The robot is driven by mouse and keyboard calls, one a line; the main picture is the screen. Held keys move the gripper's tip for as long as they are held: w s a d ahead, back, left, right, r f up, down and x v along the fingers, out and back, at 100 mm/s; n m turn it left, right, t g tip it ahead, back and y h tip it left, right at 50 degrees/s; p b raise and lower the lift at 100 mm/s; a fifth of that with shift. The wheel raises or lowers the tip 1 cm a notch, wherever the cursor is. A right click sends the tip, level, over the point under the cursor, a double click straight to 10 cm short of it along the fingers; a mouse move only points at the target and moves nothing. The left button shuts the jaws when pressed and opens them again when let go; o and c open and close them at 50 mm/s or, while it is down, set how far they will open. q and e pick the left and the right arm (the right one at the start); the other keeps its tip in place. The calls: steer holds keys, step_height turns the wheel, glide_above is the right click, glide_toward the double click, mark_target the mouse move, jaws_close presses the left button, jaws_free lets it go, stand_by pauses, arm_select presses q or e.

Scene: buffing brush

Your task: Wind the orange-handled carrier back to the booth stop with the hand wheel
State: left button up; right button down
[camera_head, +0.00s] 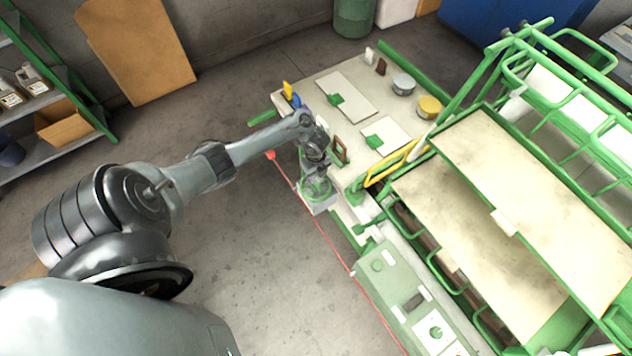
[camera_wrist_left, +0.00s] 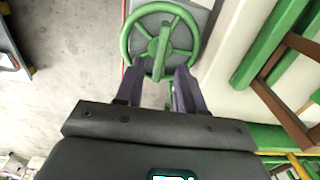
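The green hand wheel (camera_head: 318,190) sits on a light grey housing at the near left edge of the work table. My left gripper (camera_head: 314,172) is right at it. In the left wrist view the wheel (camera_wrist_left: 161,42) fills the top middle, with its spokes and hub visible. My left gripper (camera_wrist_left: 158,72) is open, its two dark fingers apart, one on each side of the wheel's lower rim. Whether a finger touches the rim I cannot tell. I cannot make out an orange-handled carrier or the booth stop. My right gripper is not in view.
A yellow rail (camera_head: 395,166) and a brown frame (camera_head: 340,150) stand close to the right of my gripper. A green rack with large pale panels (camera_head: 480,235) fills the right. A red line (camera_head: 335,250) runs along the table's left side. The floor left of it is open.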

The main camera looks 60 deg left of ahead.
mark_target(316, 181)
arm_select(q)
steer(key=shift+f+b, duration=0.5)
steer(key=shift+f, duration=1.7)
steer(key=shift+c, duration=0.3)
jaws_close()
